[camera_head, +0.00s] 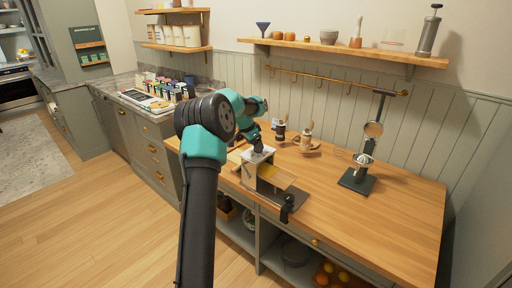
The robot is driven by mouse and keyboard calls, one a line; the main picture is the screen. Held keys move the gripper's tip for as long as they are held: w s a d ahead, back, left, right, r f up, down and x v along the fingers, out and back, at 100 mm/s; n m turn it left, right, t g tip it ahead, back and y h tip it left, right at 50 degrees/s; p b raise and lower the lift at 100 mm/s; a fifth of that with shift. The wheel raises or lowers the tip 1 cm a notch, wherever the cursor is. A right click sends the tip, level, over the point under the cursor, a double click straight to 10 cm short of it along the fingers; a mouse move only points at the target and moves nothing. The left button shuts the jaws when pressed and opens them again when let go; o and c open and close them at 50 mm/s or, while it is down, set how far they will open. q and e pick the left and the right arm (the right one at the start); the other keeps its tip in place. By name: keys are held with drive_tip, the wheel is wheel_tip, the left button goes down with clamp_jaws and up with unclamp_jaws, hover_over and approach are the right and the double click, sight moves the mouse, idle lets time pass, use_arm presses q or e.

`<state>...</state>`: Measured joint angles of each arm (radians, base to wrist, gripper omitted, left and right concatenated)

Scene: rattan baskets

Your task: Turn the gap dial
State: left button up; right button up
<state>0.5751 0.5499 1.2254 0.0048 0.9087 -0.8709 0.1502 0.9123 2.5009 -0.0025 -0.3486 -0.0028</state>
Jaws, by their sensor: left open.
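A small metal tabletop machine (249,174), which looks like a pasta roller, stands near the front edge of the wooden counter (345,215). A yellowish sheet (267,171) lies at its right side. A black clamp-like part (288,207) sits at the counter edge beside it. My left gripper (258,149) points down at the top of the machine, close above it or touching; I cannot tell which. It is open, with nothing seen in it. The gap dial cannot be made out; it is small or hidden by the gripper and arm. My right gripper is out of view.
A black-based press (357,181) stands at the right on the counter. Wooden-handled tools (306,143) stand behind the machine. A wall shelf (340,47) and brass rail (335,80) run above. The counter's right front is clear.

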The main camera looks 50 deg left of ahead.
use_arm(q)
drive_tip(key=shift+x, duration=0.9)
drive_tip(key=c, duration=0.9)
